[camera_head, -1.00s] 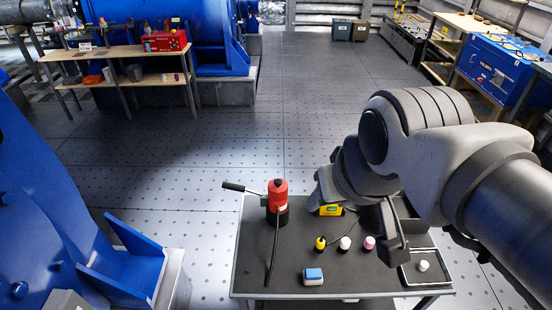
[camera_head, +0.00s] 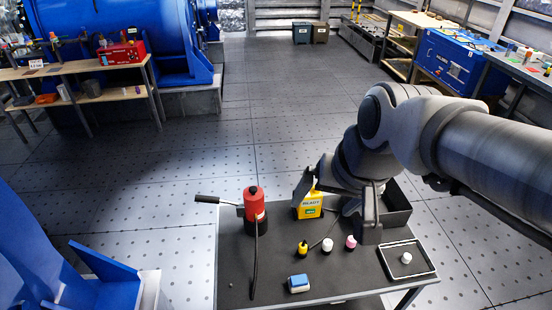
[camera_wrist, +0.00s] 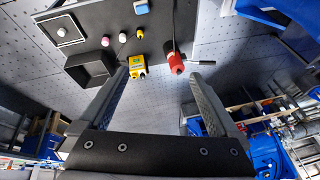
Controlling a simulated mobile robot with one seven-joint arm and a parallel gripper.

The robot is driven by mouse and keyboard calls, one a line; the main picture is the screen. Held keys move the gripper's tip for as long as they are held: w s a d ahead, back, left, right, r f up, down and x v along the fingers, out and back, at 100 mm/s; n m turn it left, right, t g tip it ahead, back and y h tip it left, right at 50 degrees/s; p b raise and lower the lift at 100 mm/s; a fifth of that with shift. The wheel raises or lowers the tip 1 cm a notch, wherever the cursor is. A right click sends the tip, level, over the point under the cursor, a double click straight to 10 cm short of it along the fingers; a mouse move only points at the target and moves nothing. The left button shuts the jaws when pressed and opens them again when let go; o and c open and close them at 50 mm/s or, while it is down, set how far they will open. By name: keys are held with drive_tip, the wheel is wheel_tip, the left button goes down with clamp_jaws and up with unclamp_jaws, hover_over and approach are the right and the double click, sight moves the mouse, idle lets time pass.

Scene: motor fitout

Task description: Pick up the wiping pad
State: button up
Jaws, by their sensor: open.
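The wiping pad appears to be the small blue-and-white block (camera_head: 298,283) at the front edge of the dark cart top (camera_head: 345,268). It also shows at the top of the wrist view (camera_wrist: 141,7). My gripper (camera_head: 335,208) is above the back part of the cart, behind and to the right of the pad, and apart from it. In the wrist view its two fingers (camera_wrist: 160,77) are spread wide with nothing between them touching.
A red pump with a black handle (camera_head: 254,203) stands left on the cart, its hose running forward. A yellow device (camera_head: 309,205), yellow, white and pink-capped bottles (camera_head: 327,245), a black bin (camera_head: 397,214) and a white-rimmed tray (camera_head: 408,274) share the top. Blue machinery (camera_head: 75,280) is at left.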

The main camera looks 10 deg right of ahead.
drive_tip(key=w+a+f+m+g+b, duration=0.1)
drive_tip(key=w+f+m+b, duration=0.25)
drive_tip(key=f, duration=0.55)
drive_tip(key=w+a+f+m+g+b, duration=0.1)
drive_tip(key=w+f+m+g+b, duration=0.1)
drive_tip(key=w+f+m, duration=0.5)
drive_tip(key=m+g+h+b, duration=0.1)
drive_tip(key=m+b, duration=0.3)
hover_over(299, 279)
wheel_tip(299, 279, down, 18)
wheel_tip(299, 279, down, 18)
drive_tip(key=b, duration=0.8)
drive_tip(key=shift+b, duration=0.3)
drive_tip(key=c, duration=1.4)
drive_tip(key=shift+c, duration=0.2)
drive_tip(key=shift+r, duration=0.15)
wheel_tip(299, 279, up, 4)
drive_tip(key=p, duration=0.2)
drive_tip(key=shift+r+p, duration=0.1)
drive_tip(key=shift+p, duration=0.2)
drive_tip(key=s+d+r+p, duration=0.2)
drive_tip(key=s+d+r, duration=0.4)
drive_tip(key=d, duration=0.4)
drive_tip(key=shift+r, duration=0.3)
